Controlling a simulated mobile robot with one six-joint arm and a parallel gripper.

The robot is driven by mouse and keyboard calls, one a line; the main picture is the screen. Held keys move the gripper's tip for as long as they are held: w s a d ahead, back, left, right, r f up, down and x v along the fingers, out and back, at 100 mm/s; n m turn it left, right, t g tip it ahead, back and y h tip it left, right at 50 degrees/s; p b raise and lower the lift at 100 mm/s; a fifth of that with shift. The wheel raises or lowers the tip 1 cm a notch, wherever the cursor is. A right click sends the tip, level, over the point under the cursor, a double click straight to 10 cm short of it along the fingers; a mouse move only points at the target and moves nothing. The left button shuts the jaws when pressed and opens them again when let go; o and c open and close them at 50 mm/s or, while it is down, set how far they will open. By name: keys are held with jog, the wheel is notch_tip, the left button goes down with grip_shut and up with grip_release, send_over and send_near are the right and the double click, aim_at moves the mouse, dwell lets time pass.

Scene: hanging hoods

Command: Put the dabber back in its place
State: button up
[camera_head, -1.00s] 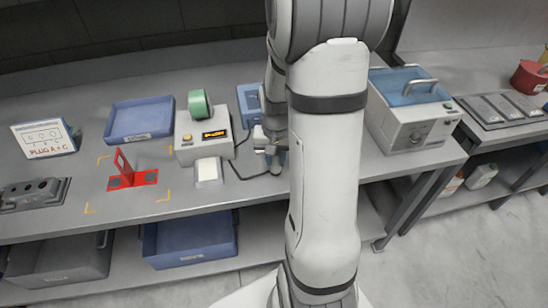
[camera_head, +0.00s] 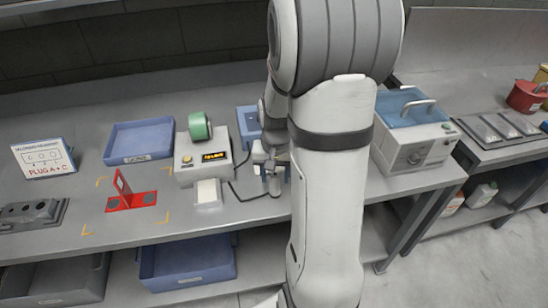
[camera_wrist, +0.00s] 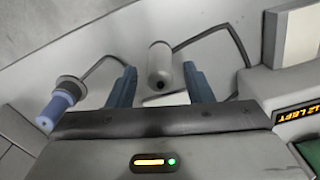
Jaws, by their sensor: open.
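My gripper (camera_head: 273,172) is low over the bench, just right of the grey box with the display. In the wrist view my gripper (camera_wrist: 159,70) is open, its two blue fingers apart. A pale grey cylinder (camera_wrist: 159,63) with a dark hole in its end shows between the fingers, with a gap on both sides. It also shows under the gripper in the head view (camera_head: 275,187). I cannot tell which is the dabber.
The grey box (camera_head: 203,165) carries a green roll (camera_head: 199,126), with a white pad (camera_head: 208,192) before it. A dark cable runs beside it. A red bracket (camera_head: 131,200), blue tray (camera_head: 140,143) and sign (camera_head: 43,158) stand left. A water-bath-like machine (camera_head: 415,145) stands right.

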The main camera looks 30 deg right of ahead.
notch_tip(320, 180, up, 9)
jog(key=shift+r, duration=0.15)
jog(key=s+a+r+n+t, duration=0.1)
jog(key=s+a+r+n, duration=0.1)
jog(key=s+a, duration=0.4)
jog(key=s+a+r+n+t, duration=0.2)
jog(key=s+a+n, duration=0.2)
jog(key=s+a, duration=0.2)
jog(key=shift+r, duration=0.4)
